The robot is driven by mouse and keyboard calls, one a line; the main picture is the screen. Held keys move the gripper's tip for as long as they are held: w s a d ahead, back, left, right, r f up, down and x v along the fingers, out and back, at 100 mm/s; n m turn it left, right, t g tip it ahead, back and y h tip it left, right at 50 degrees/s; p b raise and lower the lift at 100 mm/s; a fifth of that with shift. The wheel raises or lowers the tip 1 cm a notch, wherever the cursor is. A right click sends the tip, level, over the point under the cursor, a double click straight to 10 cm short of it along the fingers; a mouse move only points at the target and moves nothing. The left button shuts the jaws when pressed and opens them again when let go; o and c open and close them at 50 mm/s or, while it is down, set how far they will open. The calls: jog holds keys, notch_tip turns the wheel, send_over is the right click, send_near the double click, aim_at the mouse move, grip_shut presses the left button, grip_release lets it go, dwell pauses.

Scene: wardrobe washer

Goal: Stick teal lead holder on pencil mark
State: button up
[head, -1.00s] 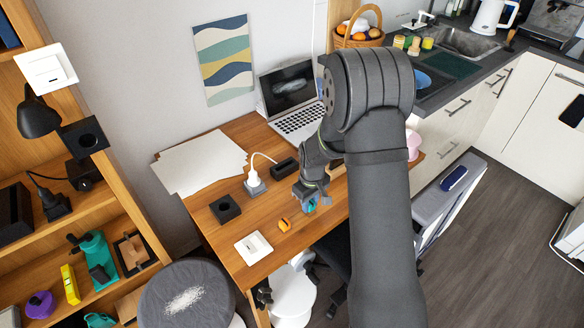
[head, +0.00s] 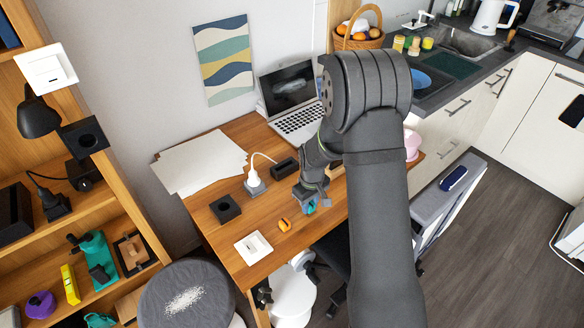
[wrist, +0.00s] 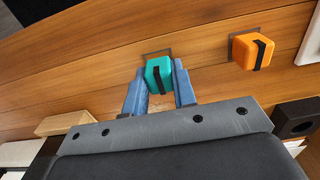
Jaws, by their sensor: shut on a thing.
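The teal lead holder (wrist: 159,73) is a small teal block with a black strip, and it sits between my gripper's blue fingers in the wrist view. My gripper (wrist: 160,88) is shut on it. A dark square outline, the pencil mark (wrist: 146,55), shows on the wooden desk just behind the block; the block hides much of it. I cannot tell whether the block touches the desk. In the head view my gripper (head: 310,198) is over the front right of the desk, with a bit of teal showing below it.
An orange block (wrist: 246,51) with a black strip stands on a similar dark square to the right in the wrist view. The desk (head: 262,213) also holds a white switch plate (head: 253,247), a black socket (head: 225,209), a plugged-in white charger (head: 254,183) and a laptop (head: 292,105).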

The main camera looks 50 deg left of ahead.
jog(key=shift+f, duration=0.4)
dwell(0.4)
jog(key=o, duration=1.1)
jog(key=shift+c, duration=0.2)
jog(key=shift+r, duration=0.1)
jog(key=shift+r, duration=3.4)
